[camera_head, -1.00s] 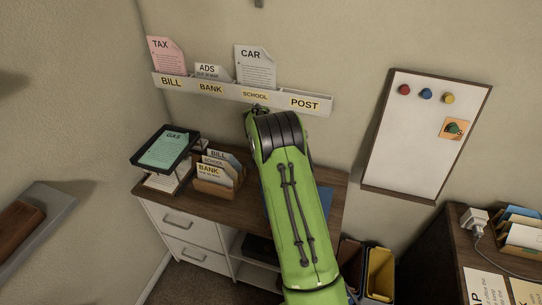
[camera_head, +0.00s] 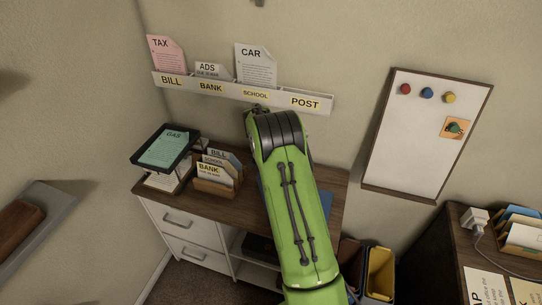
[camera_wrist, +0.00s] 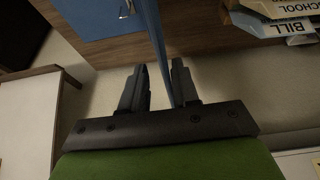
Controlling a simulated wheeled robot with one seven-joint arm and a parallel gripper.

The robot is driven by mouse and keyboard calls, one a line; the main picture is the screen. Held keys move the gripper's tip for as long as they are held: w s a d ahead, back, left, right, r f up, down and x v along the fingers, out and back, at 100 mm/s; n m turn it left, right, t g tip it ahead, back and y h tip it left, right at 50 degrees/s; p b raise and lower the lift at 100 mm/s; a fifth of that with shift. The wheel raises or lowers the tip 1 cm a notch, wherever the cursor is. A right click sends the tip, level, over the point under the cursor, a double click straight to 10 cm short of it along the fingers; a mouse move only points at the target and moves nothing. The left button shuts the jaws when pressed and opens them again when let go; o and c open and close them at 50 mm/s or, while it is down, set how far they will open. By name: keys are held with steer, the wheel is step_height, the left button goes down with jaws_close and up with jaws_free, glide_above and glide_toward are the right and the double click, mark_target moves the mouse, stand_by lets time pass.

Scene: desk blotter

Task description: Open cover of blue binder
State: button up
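The blue binder (camera_wrist: 90,16) lies on the wooden desk, with a small metal part inside it. Its blue cover (camera_wrist: 156,38) stands raised, nearly edge-on in the wrist view, and reaches down between my fingers. My gripper (camera_wrist: 158,84) has its two dark fingers apart, one on each side of the cover. The cover runs close to the right finger; contact is unclear. In the head view, my green arm hides the gripper and most of the binder; a blue part of the binder (camera_head: 326,204) shows right of the arm.
A file holder (camera_head: 215,184) and a black tray (camera_head: 166,148) stand left of my arm on the desk. A labelled wall rack (camera_head: 240,93) hangs behind. A whiteboard (camera_head: 418,140) is at right, with bins (camera_head: 380,270) below.

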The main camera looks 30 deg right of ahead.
steer(key=shift+r, duration=0.55)
steer(key=v, duration=1.5)
steer(key=shift+s+a+f, duration=0.1)
steer(key=shift+f, duration=0.05)
